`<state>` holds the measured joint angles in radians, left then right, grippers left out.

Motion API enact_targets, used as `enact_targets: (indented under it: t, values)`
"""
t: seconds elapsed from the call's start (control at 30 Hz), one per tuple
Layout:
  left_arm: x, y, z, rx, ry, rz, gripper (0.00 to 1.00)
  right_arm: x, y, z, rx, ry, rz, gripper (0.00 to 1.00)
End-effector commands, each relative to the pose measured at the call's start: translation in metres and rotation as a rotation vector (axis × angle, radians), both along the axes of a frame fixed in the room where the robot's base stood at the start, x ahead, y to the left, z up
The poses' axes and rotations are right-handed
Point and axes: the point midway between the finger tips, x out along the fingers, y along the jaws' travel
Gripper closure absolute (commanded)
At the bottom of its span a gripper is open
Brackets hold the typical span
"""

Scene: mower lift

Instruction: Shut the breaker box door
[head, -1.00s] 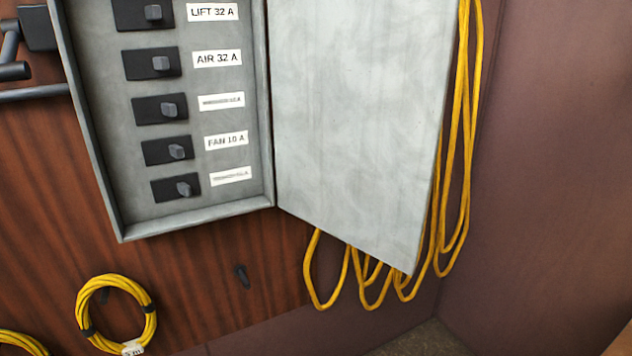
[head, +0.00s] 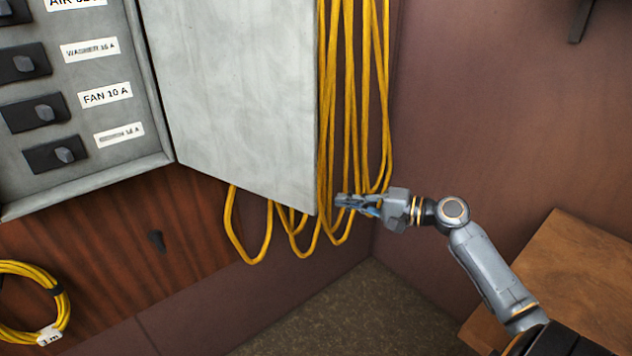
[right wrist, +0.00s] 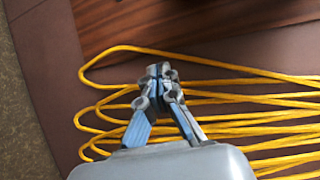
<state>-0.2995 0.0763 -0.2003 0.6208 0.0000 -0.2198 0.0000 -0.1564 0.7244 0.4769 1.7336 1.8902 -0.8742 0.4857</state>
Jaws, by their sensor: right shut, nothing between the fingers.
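The grey breaker box (head: 90,181) is at the left of the head view, with several black breaker switches and white labels inside. Its grey door (head: 245,90) stands wide open to the right, hinged on the box's right edge. My right gripper (head: 340,205) is shut and empty. In the head view it appears just right of the door's lower free corner, in front of the hanging yellow cable. In the right wrist view the shut fingers (right wrist: 160,72) point at the cable loops, and the door does not show there. My left gripper is not in view.
Yellow cable loops (head: 350,110) hang behind and beside the door's free edge. A wooden surface (head: 560,265) is at the right. The brown wall right of the cable is mostly clear.

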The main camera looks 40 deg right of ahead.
Motion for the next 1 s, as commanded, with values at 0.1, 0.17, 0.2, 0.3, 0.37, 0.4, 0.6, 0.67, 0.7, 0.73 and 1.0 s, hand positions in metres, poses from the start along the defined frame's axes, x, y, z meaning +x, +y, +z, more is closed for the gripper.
enact_targets:
  t: [0.1, 0.17, 0.2, 0.3, 0.37, 0.4, 0.6, 0.67, 0.7, 0.73, 1.0]
  values:
    - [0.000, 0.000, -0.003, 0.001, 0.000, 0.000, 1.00, -0.012, 0.021, 0.055, 0.053, -0.072, 0.094, 1.00]
    - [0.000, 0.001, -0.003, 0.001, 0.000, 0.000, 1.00, -0.017, 0.027, 0.070, 0.068, -0.090, 0.121, 1.00]
    - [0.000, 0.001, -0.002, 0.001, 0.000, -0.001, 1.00, -0.018, 0.029, 0.076, 0.074, -0.097, 0.131, 1.00]
    - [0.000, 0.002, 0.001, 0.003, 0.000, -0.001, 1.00, -0.015, 0.035, 0.081, 0.081, -0.101, 0.142, 1.00]
    - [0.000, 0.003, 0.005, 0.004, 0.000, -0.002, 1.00, -0.009, 0.038, 0.082, 0.081, -0.102, 0.140, 1.00]
    - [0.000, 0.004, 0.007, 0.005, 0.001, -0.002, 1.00, -0.005, 0.042, 0.083, 0.081, -0.102, 0.140, 1.00]
    - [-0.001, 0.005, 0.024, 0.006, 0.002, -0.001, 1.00, 0.025, 0.065, 0.085, 0.081, -0.102, 0.139, 1.00]
    - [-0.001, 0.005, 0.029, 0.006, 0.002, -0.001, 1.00, 0.035, 0.072, 0.084, 0.081, -0.103, 0.137, 1.00]
    - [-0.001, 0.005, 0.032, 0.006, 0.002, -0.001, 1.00, 0.040, 0.077, 0.084, 0.082, -0.101, 0.138, 1.00]
    - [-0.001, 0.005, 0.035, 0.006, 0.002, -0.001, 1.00, 0.045, 0.081, 0.084, 0.083, -0.102, 0.137, 1.00]
    - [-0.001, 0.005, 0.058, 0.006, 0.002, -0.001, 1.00, 0.049, 0.114, 0.082, 0.081, -0.097, 0.137, 1.00]
